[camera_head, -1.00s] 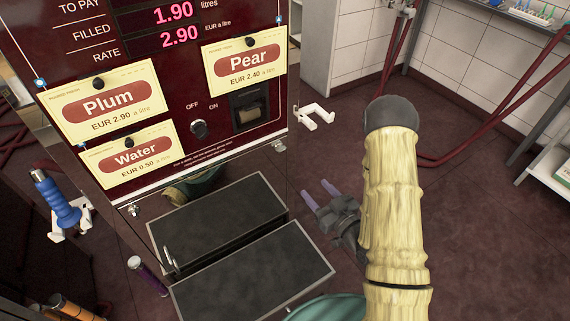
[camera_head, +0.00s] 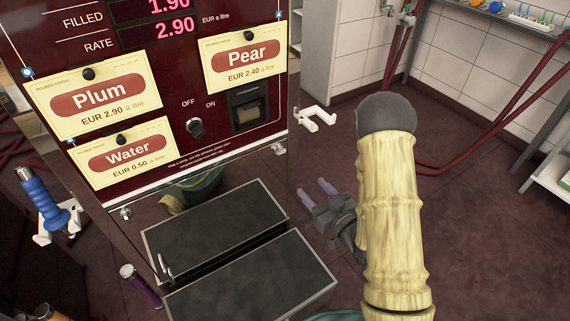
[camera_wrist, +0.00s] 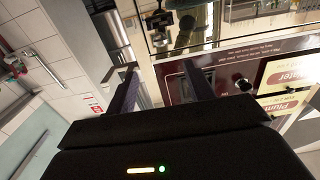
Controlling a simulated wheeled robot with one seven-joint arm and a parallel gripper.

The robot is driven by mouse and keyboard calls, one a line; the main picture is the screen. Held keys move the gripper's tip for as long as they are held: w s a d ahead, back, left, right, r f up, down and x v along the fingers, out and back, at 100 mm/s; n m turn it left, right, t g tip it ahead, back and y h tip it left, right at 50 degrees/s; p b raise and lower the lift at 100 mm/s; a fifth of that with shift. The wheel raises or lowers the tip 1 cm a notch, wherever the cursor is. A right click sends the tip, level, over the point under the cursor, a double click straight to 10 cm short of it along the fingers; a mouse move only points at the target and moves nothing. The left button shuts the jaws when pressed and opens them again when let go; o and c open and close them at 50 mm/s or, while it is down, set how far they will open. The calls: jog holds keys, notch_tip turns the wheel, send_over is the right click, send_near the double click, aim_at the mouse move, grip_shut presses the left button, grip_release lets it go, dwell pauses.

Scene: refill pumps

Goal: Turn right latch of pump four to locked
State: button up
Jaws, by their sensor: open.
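The dark red pump front (camera_head: 150,170) is at the left in the head view; no pump number is readable. A small metal latch at the right (camera_head: 278,149) sits at the lower right edge of its panel, and a similar left latch (camera_head: 125,213) at the lower left corner. I cannot read whether either is locked. My gripper (camera_head: 317,192) is open and empty, below and right of the right latch and apart from it. In the wrist view, the gripper (camera_wrist: 160,82) has its fingers spread before the panel's lower part; the right latch is not clear there.
A white holder (camera_head: 315,118) juts out beside the panel's right edge. A dark tray-like step (camera_head: 250,285) lies below the front. A blue nozzle (camera_head: 45,200) hangs at the left. Red pipes (camera_head: 480,130) run along the tiled wall.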

jog(key=x, duration=1.5)
jog(key=shift+a+b, duration=0.1)
jog(key=shift+b, duration=0.25)
jog(key=c, duration=1)
